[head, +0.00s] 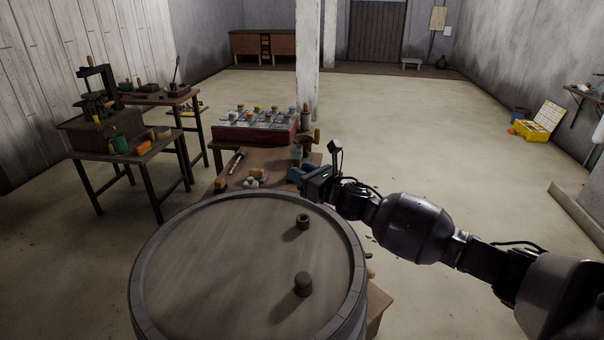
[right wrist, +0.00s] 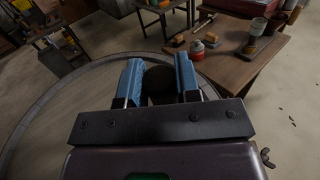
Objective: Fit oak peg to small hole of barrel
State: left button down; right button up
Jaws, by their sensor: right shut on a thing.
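The barrel (head: 220,260) stands upright in front of me, its round wooden top facing up. A short hollow ring (head: 303,222), dark at its centre, stands on the right of the top. A larger brown plug (head: 303,285) stands nearer me. My right gripper (head: 298,175) is over the far right rim, its blue fingers pointing left. In the right wrist view, the gripper (right wrist: 160,80) is shut on a dark rounded thing (right wrist: 159,78), probably the oak peg; shadow hides its detail. My left gripper is not in view.
A side table (head: 150,147) with tools stands at left. A white post (head: 307,60) rises behind.

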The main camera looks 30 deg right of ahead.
jog(key=shift+f+b, duration=0.7)
jog(key=shift+f, duration=0.15)
notch_tip(320, 180, down, 4)
jog(key=b, duration=0.3)
jog(key=shift+f, duration=0.1)
jog(key=shift+r, duration=0.2)
jog(key=shift+f, duration=0.35)
jog(key=shift+f+b, duration=0.4)
jog(key=shift+f, duration=0.1)
jog(key=shift+f+b, duration=0.7)
jog(key=shift+f, duration=0.2)
